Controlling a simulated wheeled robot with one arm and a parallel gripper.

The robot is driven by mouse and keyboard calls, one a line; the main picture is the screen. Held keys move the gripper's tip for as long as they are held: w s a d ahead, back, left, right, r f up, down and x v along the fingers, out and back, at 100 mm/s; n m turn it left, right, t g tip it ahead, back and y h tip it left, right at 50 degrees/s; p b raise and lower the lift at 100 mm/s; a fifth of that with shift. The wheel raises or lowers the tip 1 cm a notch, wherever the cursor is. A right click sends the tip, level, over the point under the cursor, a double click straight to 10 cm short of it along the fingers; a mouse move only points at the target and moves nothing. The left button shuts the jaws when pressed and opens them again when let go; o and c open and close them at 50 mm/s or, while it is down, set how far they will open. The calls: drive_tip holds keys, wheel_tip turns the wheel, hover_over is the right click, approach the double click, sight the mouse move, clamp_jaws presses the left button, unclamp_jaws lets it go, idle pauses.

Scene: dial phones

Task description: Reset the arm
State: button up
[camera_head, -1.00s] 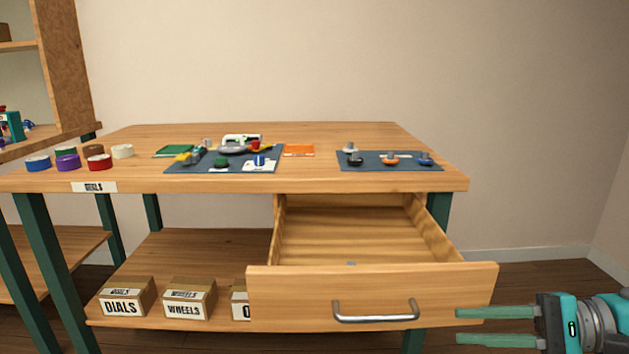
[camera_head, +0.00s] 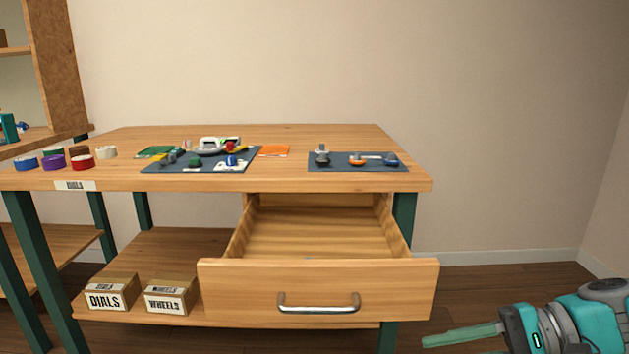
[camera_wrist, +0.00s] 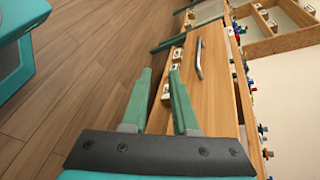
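My gripper (camera_head: 462,335) is at the lower right of the head view, right of the open drawer and apart from it. In the head view I see mainly one finger, side on. In the wrist view my gripper (camera_wrist: 160,85) shows two green fingers spread apart, with nothing between them. The drawer (camera_head: 320,280) is pulled out from under the workbench (camera_head: 300,185), and its inside looks empty. Its metal handle (camera_head: 318,303) also shows in the wrist view (camera_wrist: 199,58), beyond the fingers.
Tape rolls (camera_head: 82,163) stand at the bench's left. Two dark mats (camera_head: 325,167) on top carry small parts. Labelled boxes (camera_head: 112,292) sit on the lower shelf. A shelf unit (camera_head: 50,70) stands at the left. Floor (camera_head: 480,285) right of the bench is clear.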

drive_tip(key=s+a+f+n+g+h, duration=0.2)
drive_tip(key=s+a+f+g+h, duration=0.15)
drive_tip(key=a, duration=0.25)
drive_tip(key=s+d+f+n+h+p, duration=0.2)
drive_tip(key=s+f+n+h, duration=0.4)
drive_tip(key=s+h, duration=0.4)
drive_tip(key=shift+d+f+n+g+p, duration=0.4)
drive_tip(key=shift+d+f, duration=0.15)
drive_tip(key=shift+f, duration=0.2)
drive_tip(key=shift+s, duration=0.1)
idle(0.8)
